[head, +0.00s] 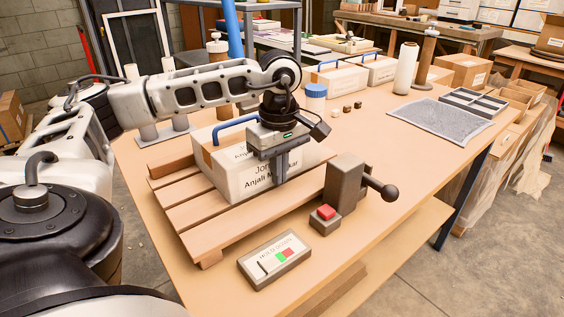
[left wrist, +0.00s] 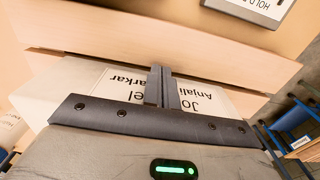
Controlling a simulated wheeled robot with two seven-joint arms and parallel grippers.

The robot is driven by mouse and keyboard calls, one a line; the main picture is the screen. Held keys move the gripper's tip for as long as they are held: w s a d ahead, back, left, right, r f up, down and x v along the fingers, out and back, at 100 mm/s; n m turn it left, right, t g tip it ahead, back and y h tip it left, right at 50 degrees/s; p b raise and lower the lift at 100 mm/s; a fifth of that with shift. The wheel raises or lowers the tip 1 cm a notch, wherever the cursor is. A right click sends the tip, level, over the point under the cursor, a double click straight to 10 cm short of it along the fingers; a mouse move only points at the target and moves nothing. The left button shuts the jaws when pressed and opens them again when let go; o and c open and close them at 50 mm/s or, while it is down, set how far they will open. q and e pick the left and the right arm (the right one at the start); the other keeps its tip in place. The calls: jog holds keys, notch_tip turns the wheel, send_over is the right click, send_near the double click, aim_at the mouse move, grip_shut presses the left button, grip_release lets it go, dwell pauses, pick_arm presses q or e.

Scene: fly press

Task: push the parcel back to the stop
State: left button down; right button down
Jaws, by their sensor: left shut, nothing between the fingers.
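The parcel (head: 212,172) is a pale box with a blue handle and a name label on its near face. It sits upright on a slatted wooden platform (head: 200,240). A darker brown raised strip (head: 170,169), possibly the stop, runs along the platform's far left edge, partly hidden behind the parcel. My left gripper (head: 279,177) is shut and empty, fingers pointing down at the parcel's near, labelled side. In the left wrist view its closed fingers (left wrist: 161,88) cover the middle of the label (left wrist: 120,88). I cannot tell whether they touch the parcel. My right gripper is out of view.
A grey-brown block with a ball-ended lever (head: 345,183) and a red button (head: 325,213) stand right of the platform. A hold-down control box (head: 274,260) lies in front. A blue-lidded jar (head: 316,97) stands behind. The table's right side (head: 420,150) is mostly clear.

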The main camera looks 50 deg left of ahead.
pick_arm(q)
jog(key=shift+d, duration=0.5)
jog(key=d, duration=0.3)
jog(key=shift+s+d, duration=0.1)
jog(key=shift+s, duration=0.05)
notch_tip(320, 180, up, 10)
jog(key=shift+p, duration=0.35)
